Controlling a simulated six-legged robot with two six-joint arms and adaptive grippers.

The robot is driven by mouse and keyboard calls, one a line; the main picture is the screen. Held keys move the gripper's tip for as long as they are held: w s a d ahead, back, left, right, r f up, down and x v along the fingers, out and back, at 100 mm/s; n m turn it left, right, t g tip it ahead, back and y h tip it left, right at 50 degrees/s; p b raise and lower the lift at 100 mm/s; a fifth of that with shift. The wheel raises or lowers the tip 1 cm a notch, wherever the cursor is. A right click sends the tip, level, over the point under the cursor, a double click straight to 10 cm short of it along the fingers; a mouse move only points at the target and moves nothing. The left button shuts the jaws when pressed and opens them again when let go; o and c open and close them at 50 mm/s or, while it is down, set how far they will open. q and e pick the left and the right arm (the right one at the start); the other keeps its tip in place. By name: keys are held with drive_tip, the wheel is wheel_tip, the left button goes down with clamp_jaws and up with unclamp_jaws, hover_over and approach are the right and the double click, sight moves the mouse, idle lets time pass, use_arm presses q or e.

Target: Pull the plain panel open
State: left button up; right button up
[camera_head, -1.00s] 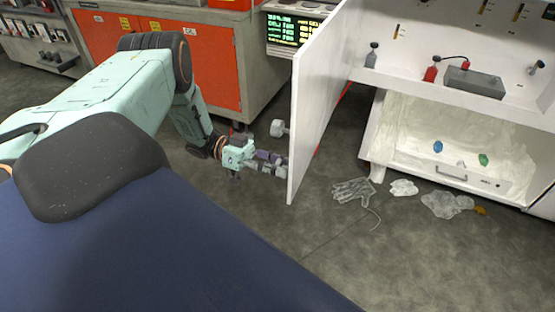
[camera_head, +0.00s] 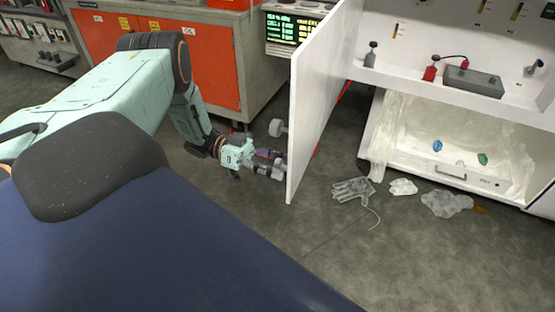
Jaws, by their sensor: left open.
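The plain white panel (camera_head: 318,95) stands swung out from the white cabinet (camera_head: 440,100), its face toward the left. A grey round knob (camera_head: 277,128) sticks out from the panel's left side. My left gripper (camera_head: 277,164) is open at the panel's lower left edge, a little below the knob. Its fingertips are close to the panel; I cannot tell whether they touch it. The knob is not between the fingers. My right gripper is not in view.
A clear glove (camera_head: 352,189) and crumpled film (camera_head: 446,204) lie on the floor before the cabinet. Film drapes over the open lower compartment, with a blue piece (camera_head: 437,146) and a green piece (camera_head: 482,159). An orange cabinet (camera_head: 205,62) stands behind my left arm.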

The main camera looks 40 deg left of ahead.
use_arm(q)
drive_tip(key=shift+a, duration=0.1)
drive_tip(key=v, duration=1.2)
drive_tip(key=shift+r, duration=0.1)
idle(0.3)
